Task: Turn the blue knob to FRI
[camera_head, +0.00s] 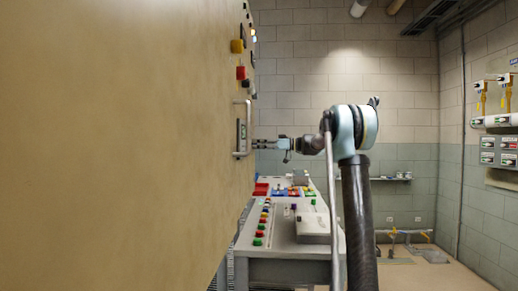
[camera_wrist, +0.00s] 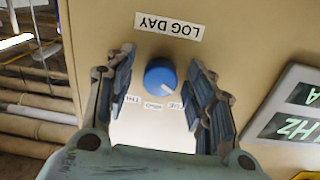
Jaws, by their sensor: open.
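The blue knob (camera_wrist: 160,76) is on a tan panel in the wrist view, which shows the panel upside down. A light pointer mark on the knob faces the lower right of the picture. A LOG DAY label (camera_wrist: 170,25) is above it in the picture. Small day labels (camera_wrist: 153,106) lie below it; they are too small to read surely. My gripper (camera_wrist: 162,66) is open, with one finger on each side of the knob and a gap on both sides. In the head view my gripper (camera_head: 262,144) is at the cabinet face; the knob is not visible there.
The tall tan cabinet (camera_head: 110,140) fills the left of the head view, with a vertical handle (camera_head: 236,153) near my gripper. A digital display (camera_wrist: 290,110) is right of the knob in the wrist view. A control desk (camera_head: 285,240) stands below my arm.

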